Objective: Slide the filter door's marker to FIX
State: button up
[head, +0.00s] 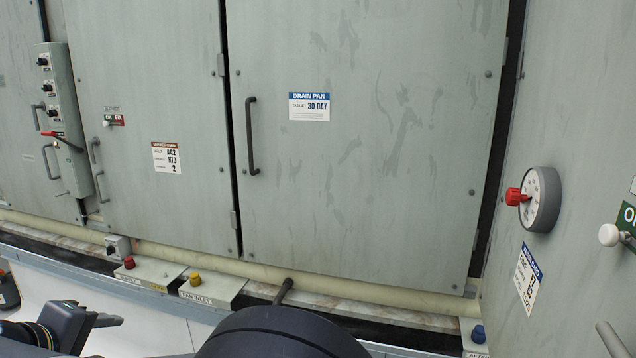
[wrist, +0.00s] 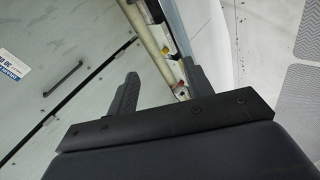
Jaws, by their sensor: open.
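An OK/FIX plate (head: 114,119) with a small red marker knob sits on the left door (head: 150,60), above a handle. A second, green OK plate (head: 628,216), cut off by the right edge, is on the right panel (head: 590,100), with a white knob (head: 608,235) at its left. I cannot tell from the lettering which one is the filter door's. My gripper (wrist: 159,68) is open and empty in the wrist view, its two dark fingers apart. In the head view, part of it shows at the lower left, well away from both plates.
The drain pan door (head: 360,190) has a long handle (head: 252,136). A switch box (head: 64,120) stands out at far left. Red (head: 129,263) and yellow (head: 195,279) knobs line the low ledge.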

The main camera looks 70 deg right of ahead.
jog(key=w+r+h, duration=0.1)
jog(key=r, duration=0.3)
jog(key=w+d+r+m+h+p, duration=0.1)
jog(key=w+r, duration=0.1)
jog(key=r, duration=0.2)
jog(key=w+d+r+h, duration=0.1)
jog(key=r, duration=0.4)
jog(key=shift+w+h+p, duration=0.15)
jog(key=shift+h+p, duration=0.15)
jog(key=shift+h, duration=0.1)
jog(key=c, duration=0.3)
jog(key=r+m+h, duration=0.1)
jog(key=r, duration=0.2)
jog(key=r+m+g+h+p, duration=0.1)
jog(key=r, duration=0.3)
jog(key=w+r+m+h, duration=0.1)
jog(key=r, duration=0.3)
jog(key=shift+d+g, duration=0.25)
jog(key=shift+g, duration=0.05)
jog(key=c, duration=0.6)
jog(key=shift+r, duration=0.15)
grip_shut()
jog(key=shift+d+m, duration=0.15)
jog(key=shift+m, duration=0.15)
